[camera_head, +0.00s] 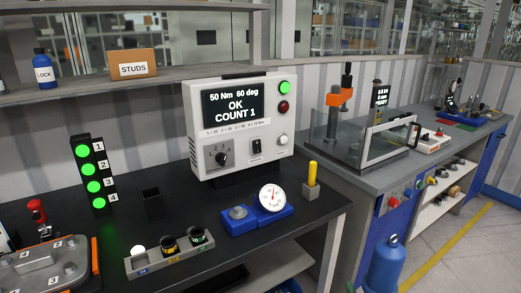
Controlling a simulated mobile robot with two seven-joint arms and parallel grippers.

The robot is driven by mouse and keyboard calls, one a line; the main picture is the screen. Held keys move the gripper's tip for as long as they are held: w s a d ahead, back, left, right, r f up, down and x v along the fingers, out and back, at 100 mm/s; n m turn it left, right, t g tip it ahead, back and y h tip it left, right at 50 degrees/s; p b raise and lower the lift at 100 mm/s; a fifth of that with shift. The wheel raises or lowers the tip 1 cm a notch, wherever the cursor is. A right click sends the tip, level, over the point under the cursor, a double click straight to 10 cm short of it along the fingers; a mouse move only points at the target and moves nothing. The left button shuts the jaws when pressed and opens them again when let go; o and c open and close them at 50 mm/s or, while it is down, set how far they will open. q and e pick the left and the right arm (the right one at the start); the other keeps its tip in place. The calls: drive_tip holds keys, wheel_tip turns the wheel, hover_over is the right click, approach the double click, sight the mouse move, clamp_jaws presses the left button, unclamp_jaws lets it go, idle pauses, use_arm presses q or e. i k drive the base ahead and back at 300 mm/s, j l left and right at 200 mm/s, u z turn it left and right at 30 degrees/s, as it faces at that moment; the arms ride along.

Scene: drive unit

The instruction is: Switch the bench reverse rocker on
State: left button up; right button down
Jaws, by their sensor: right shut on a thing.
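The white controller box (238,124) stands at the back of the dark bench (215,208). Its screen (236,104) reads "50 Nm 60 deg OK COUNT 1". A small black rocker (256,146) with a pale label below it sits on the lower front, right of the rotary knob (221,157). The rocker is too small to tell which way it is tipped. A white button (284,140) is to its right. I make out neither of my grippers in this view, and nothing touches the rocker.
A four-light green stack (94,172), a dial gauge (272,197) on a blue base, a yellow-handled tool (312,174) and a socket tray (170,252) stand on the bench. A metal housing (45,262) is at front left. The space before the rocker looks clear.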

sight(256, 144)
drive_tip(key=i+l, duration=0.15)
drive_tip(key=l, duration=0.2)
drive_tip(key=i+l, duration=0.15)
drive_tip(key=l, duration=0.25)
drive_tip(key=i+l, duration=0.15)
drive_tip(key=l, duration=0.2)
drive_tip(key=i+l, duration=0.15)
drive_tip(key=l, duration=0.2)
